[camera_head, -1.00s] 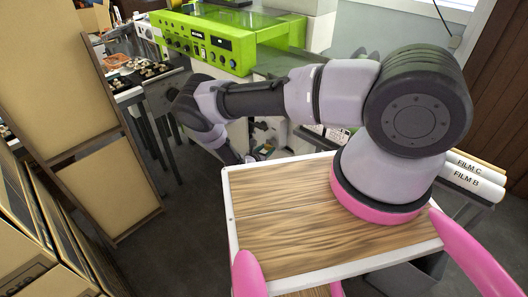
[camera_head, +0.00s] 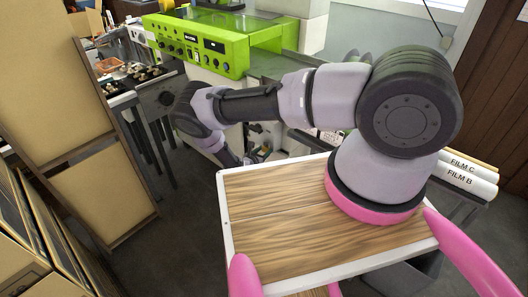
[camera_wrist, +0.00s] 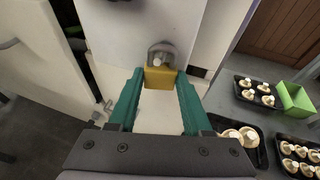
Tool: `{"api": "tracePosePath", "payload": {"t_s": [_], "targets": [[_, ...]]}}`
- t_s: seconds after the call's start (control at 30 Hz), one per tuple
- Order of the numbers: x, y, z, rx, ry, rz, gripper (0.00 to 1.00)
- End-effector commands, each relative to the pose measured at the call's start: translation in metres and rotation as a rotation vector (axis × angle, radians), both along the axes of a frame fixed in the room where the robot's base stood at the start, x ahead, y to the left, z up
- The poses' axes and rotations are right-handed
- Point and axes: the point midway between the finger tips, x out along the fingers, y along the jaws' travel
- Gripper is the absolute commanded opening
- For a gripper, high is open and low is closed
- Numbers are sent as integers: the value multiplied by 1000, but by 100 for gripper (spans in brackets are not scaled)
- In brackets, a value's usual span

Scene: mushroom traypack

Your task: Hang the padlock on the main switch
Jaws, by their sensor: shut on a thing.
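A yellow padlock (camera_wrist: 159,77) with a grey shackle (camera_wrist: 161,50) is between the green fingertips of my gripper (camera_wrist: 160,88) in the wrist view. The gripper is shut on the padlock's body, and the shackle points away from it, toward a pale grey panel (camera_wrist: 118,32). I cannot tell whether the shackle touches that panel. I cannot make out the main switch clearly in either view. In the head view my gripper (camera_head: 252,157) is small and partly hidden beyond the wooden top, low by the green machine's base.
The green machine (camera_head: 205,52) stands at the back. Brown boards and boxes (camera_head: 105,190) stand at the left. In the wrist view, a white door (camera_wrist: 45,65) is at left, with black mushroom trays (camera_wrist: 255,91) and a green tray (camera_wrist: 294,101) at right.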

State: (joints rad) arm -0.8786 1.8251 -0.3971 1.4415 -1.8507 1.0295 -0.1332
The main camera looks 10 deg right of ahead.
Motion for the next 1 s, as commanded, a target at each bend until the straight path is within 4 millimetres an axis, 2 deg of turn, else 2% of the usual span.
{"api": "tracePosePath", "payload": {"t_s": [0.07, 0.1, 0.17, 0.57, 1.0], "targets": [[0, 0, 0, 0, 0, 0, 14], [0, 0, 0, 0, 0, 0, 65], [0, 0, 0, 0, 0, 0, 84], [-5, 5, 2, 1, 1, 1, 84], [-64, 53, 26, 0, 0, 2, 84]]}}
